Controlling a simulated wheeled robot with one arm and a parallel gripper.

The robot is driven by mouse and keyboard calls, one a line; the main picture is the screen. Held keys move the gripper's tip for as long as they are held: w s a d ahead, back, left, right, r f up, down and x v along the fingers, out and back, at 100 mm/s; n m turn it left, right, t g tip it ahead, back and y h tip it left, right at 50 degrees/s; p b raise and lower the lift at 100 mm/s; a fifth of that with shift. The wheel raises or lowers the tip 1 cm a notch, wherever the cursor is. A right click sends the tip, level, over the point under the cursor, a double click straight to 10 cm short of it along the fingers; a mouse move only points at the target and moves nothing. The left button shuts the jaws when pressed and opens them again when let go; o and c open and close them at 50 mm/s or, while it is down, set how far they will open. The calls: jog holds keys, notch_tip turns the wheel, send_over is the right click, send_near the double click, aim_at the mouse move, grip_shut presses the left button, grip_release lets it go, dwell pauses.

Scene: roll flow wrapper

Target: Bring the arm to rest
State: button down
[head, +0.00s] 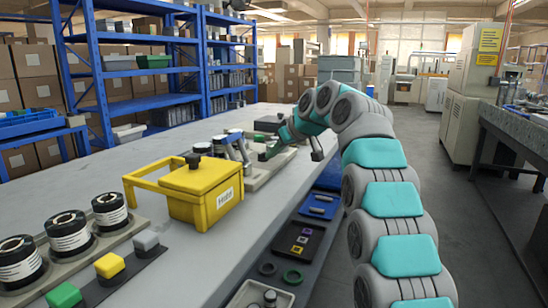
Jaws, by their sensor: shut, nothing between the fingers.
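My arm rises on the right side of the head view, with grey joints and teal covers, and bends over to the left above the bench. My gripper (268,155) is small and far off at the arm's end. It is shut and empty, low over the grey tray at the far part of the bench. Its fingertips are hard to make out against the dark parts there, and I cannot tell whether they touch anything.
A yellow box (205,190) with a label and a frame stands mid-bench. Black-and-white rolls (70,232) and coloured blocks (110,265) are at the near left. A lower shelf (302,238) with small parts runs beside my arm. The floor (455,215) at right is clear.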

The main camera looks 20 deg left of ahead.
jog(key=s+d+r, duration=0.3)
jog(key=d+r, duration=0.3)
jog(key=d, duration=0.4)
jog(key=s+d+f+m+g+h, duration=0.1)
jog(key=s+d+f+m+h, duration=0.1)
jog(key=s+d+f+m, duration=0.45)
jog(key=s+d+f+m+g+h, duration=0.1)
jog(key=s+d+f+g+h, duration=0.1)
jog(key=s+d+f, duration=0.6)
jog(key=s+d+f+m+g+h, duration=0.2)
jog(key=s+d+f, duration=0.7)
jog(key=s, duration=1.1)
jog(key=s+d+f+m+g+h, duration=0.1)
jog(key=s+d+f+m+h, duration=0.1)
jog(key=s+d+f, duration=0.6)
jog(key=s+d, duration=0.1)
jog(key=s, duration=0.5)
jog(key=shift+s+d+f+g, duration=0.15)
jog(key=shift+d+f+g, duration=0.1)
jog(key=shift+f+g, duration=0.15)
